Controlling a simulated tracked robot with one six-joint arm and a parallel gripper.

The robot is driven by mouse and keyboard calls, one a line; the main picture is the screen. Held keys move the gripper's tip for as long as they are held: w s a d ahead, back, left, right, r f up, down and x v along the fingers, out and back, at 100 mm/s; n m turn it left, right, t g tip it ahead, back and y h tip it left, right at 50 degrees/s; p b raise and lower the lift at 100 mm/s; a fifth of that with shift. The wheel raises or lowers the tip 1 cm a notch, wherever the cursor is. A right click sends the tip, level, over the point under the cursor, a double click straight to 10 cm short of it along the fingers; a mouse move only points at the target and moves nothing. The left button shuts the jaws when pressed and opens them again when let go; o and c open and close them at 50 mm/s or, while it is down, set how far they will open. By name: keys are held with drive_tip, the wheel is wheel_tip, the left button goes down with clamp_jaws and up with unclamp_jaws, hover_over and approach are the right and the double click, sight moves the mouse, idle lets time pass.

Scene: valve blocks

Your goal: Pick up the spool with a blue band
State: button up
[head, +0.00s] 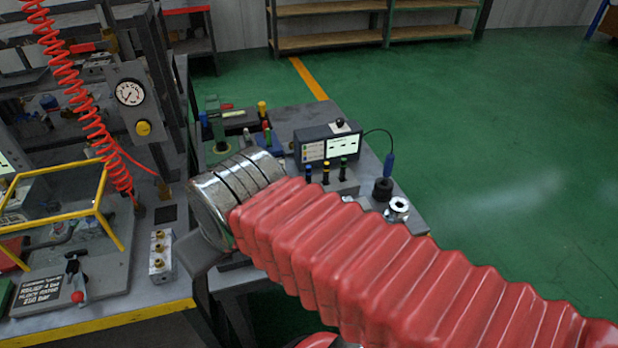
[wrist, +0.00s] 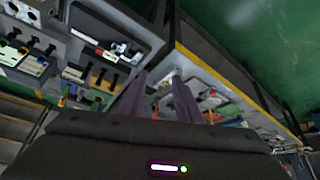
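A dark spool with a blue band (head: 308,172) stands upright at the left of a short row in the head view. Beside it stand a spool with a yellow band (head: 326,171) and one with a green band (head: 343,168). My gripper's two dark fingers show apart in the wrist view (wrist: 159,80), with nothing seen between them. In the head view my silver wrist and red bellows arm reach over the bench left of and in front of the row, and the fingers are mostly hidden. I cannot pick out the blue-banded spool surely in the wrist view.
A display box (head: 328,146) stands behind the row, with a cable and blue probe (head: 389,165) to its right. A black knob (head: 382,189) and a silver fitting (head: 398,208) stand right of the row. A yellow frame (head: 60,215) and gauge panel (head: 130,93) are at left.

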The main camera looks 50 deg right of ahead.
drive_tip(key=shift+o, duration=0.6)
drive_tip(key=shift+w+f, duration=0.1)
drive_tip(key=w+d+f+m+t+y, duration=0.3)
drive_tip(key=w+d+f+m+y, duration=0.35)
drive_tip(key=m, duration=1.35)
drive_tip(key=d+f+m+t+h, duration=0.1)
drive_tip(key=d+f+m+h, duration=0.1)
drive_tip(key=d+m, duration=0.4)
drive_tip(key=s+d+f+m+t+h, duration=0.1)
drive_tip(key=d+m+h, duration=0.3)
drive_tip(key=d, duration=0.9)
drive_tip(key=d+f+m+t+h, duration=0.2)
drive_tip(key=d+m+h, duration=0.2)
drive_tip(key=d+m, duration=0.5)
drive_tip(key=shift+s+d+f+t, duration=0.1)
drive_tip(key=shift+d+f+t, duration=0.05)
drive_tip(key=shift+d, duration=0.3)
drive_tip(key=shift+s+d+f+t, duration=0.1)
drive_tip(key=shift+d+f+t, duration=0.05)
drive_tip(key=shift+d, duration=0.25)
drive_tip(key=shift+w, duration=0.1)
